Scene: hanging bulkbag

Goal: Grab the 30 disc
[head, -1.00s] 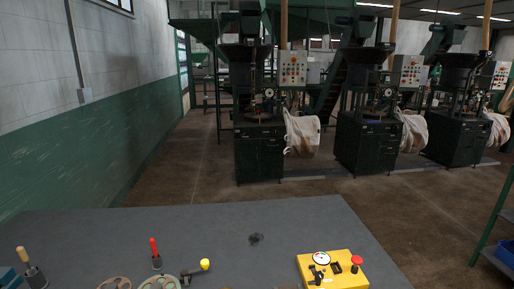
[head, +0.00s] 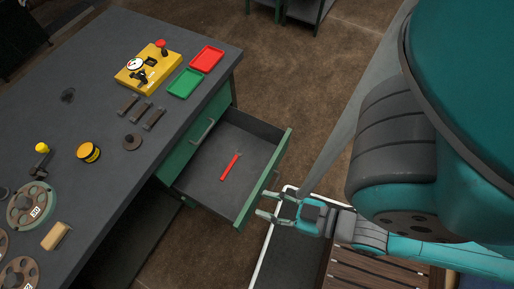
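Several round discs lie at the left edge of the grey workbench (head: 110,75) in the head view. One disc on a greenish round base (head: 33,205) has a small white label that seems to read 30, but it is too small to be sure. A brown disc (head: 18,272) with a label lies below it, and another is cut off by the left edge. My gripper (head: 262,204) is open and empty, its fingers pointing left beside the open drawer's front, well to the right of the discs.
The drawer (head: 205,178) is pulled out and holds a red tool (head: 230,167). On the bench are a yellow control box (head: 148,68), red tray (head: 206,59), green tray (head: 185,83), dark bars, a small disc (head: 132,142), a yellow-topped round item (head: 88,152) and a wooden block (head: 56,236).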

